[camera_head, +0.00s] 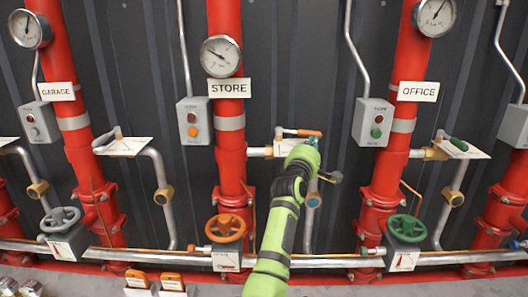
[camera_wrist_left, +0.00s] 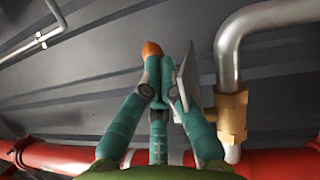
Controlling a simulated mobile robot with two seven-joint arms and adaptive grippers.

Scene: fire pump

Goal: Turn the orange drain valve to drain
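The orange drain valve's lever (camera_head: 309,132) is on the small side pipe of the STORE riser, in front of a white plate (camera_head: 284,148). Its orange end (camera_wrist_left: 152,48) shows in the left wrist view just beyond my fingertips. My left gripper (camera_head: 311,141) is at this lever. In the left wrist view its teal fingers (camera_wrist_left: 160,82) come together around the lever, with only the orange tip sticking out. The fingers hide the rest of the lever. The plate is edge-on beside the fingers. My right gripper is not in view.
A brass fitting (camera_wrist_left: 231,115) and bent grey pipe stand close right of my fingers in the wrist view. The STORE riser (camera_head: 230,150) is left of my arm, with an orange handwheel (camera_head: 225,228) below. The OFFICE riser (camera_head: 388,180) is to the right.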

